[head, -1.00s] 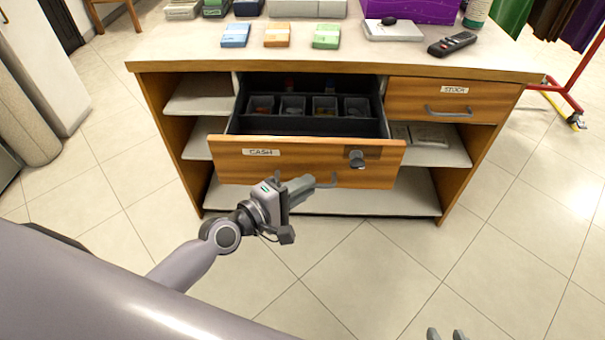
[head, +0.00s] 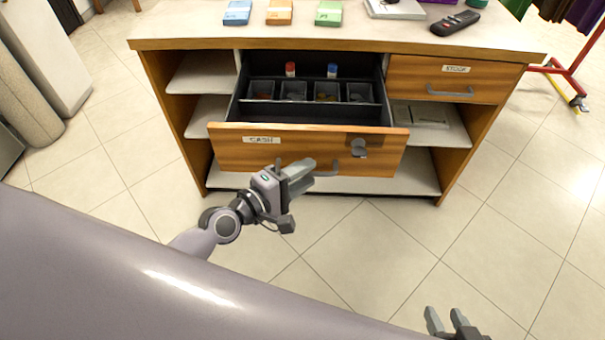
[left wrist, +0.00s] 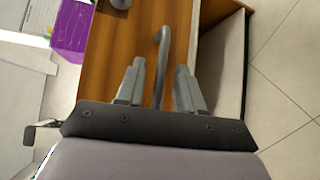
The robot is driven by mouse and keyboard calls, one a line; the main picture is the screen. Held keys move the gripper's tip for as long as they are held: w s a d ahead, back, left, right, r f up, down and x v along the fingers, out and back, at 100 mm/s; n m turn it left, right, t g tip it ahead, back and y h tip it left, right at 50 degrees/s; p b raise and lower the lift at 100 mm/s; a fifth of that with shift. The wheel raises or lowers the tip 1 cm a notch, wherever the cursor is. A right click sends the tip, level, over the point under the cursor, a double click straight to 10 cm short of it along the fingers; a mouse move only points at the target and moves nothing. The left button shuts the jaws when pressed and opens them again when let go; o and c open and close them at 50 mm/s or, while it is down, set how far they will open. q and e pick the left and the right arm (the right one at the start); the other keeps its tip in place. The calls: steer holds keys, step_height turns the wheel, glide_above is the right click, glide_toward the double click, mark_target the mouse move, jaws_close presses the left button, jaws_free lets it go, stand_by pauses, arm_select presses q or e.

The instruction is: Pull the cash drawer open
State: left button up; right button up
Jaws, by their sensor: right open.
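The wooden cash drawer (head: 230,150), labelled CASH, stands pulled out of the counter in the head view. Its grey bar handle (head: 336,168) is partly hidden by my left gripper (head: 309,170). In the left wrist view, the handle (left wrist: 160,65) runs between the two fingers of my left gripper (left wrist: 160,85), with a visible gap on each side. That gripper looks open around the handle. My right gripper (head: 447,318) is open and empty at the bottom of the head view, away from the drawer.
A coin tray (head: 310,91) and red (head: 290,69) and blue (head: 332,71) capped items lie inside the drawer. A knob or lock (head: 358,148) sticks out of its front. A STOCK drawer (head: 455,80) is shut at right. The tiled floor (head: 370,260) in front is clear.

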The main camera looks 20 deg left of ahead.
arm_select(q)
steer(key=v, duration=0.7)
steer(key=shift+r, duration=0.1)
stand_by(0.5)
steer(key=s+a+f+m+g+y, duration=0.1)
steer(key=s+f+m+g+y, duration=0.35)
steer(key=s+f+m, duration=0.9)
step_height(320, 180, up, 18)
steer(key=w+a+m+y+p, duration=0.1)
steer(key=w+m+p, duration=0.1)
steer(key=p, duration=1.5)
steer(key=shift+a+m+p, duration=0.35)
steer(key=shift+w+t, duration=0.15)
steer(key=shift+t, duration=0.1)
